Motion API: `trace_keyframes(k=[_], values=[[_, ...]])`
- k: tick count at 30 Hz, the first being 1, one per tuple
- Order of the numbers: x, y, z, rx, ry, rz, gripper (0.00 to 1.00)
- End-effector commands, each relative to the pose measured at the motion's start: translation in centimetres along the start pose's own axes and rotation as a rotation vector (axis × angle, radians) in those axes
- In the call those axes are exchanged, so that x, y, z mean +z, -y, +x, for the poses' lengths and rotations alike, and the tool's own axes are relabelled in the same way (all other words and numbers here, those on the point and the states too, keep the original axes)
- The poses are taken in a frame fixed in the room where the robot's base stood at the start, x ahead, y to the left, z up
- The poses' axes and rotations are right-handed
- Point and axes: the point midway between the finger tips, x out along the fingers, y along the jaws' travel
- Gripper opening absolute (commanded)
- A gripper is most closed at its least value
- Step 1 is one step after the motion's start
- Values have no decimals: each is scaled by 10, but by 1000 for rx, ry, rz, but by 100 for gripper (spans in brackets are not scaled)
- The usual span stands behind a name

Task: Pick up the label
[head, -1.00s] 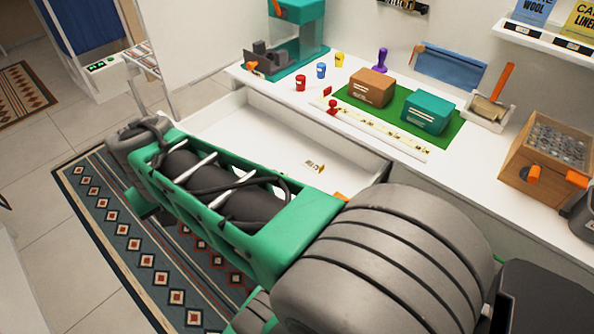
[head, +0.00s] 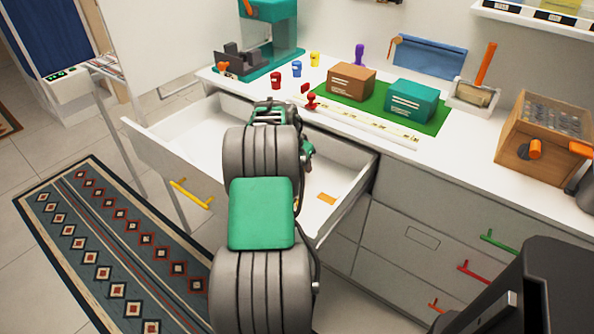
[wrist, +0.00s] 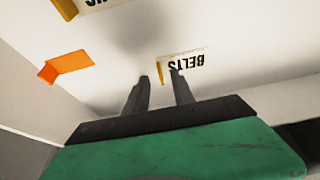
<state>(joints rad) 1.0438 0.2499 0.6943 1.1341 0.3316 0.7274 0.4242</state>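A white label reading "BELTS" (wrist: 185,66), with a yellow end, lies flat on the white drawer floor in the wrist view. It appears upside down. My gripper (wrist: 159,76) is open, its two dark fingers apart and pointing at the floor near this label. The right fingertip overlaps the label's lower edge in the picture; I cannot tell whether it touches. A second white label (wrist: 98,3) with a yellow end is cut off at the top left of the wrist view. In the head view my arm hides the gripper and much of the drawer inside.
The pulled-out drawer (head: 160,152) has raised walls around my arm. An orange piece (head: 327,198) lies on its floor, also in the wrist view (wrist: 67,66). The counter above holds a brown box (head: 351,82), a teal box (head: 411,100) and a wooden crate (head: 515,140).

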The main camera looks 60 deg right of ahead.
Motion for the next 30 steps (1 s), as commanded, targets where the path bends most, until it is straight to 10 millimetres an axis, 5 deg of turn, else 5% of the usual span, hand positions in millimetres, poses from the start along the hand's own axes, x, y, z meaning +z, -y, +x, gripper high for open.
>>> trace_keyframes(k=[8,19,30], values=[[0,1,11,-3,-2,-2,30],[0,1,11,-3,-1,-2,1],[0,1,11,-3,-1,-2,0]])
